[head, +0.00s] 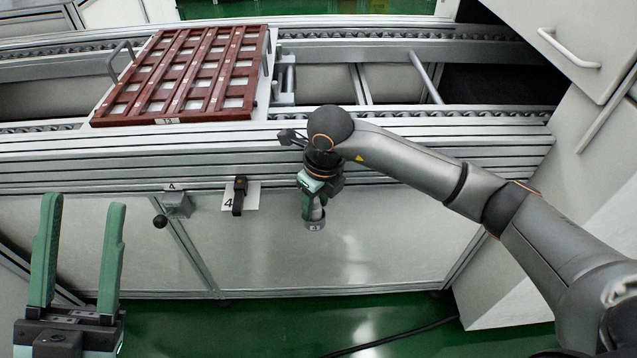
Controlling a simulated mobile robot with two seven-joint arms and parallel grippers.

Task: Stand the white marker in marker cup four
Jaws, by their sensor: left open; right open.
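I cannot make out the white marker; something pale shows between the fingers and the cup, too small to tell. My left gripper (83,207) is open and empty at the lower left, fingers pointing up, apart from the conveyor.
A brown slatted tray (178,119) lies on the conveyor. A cabinet (590,45) stands at right.

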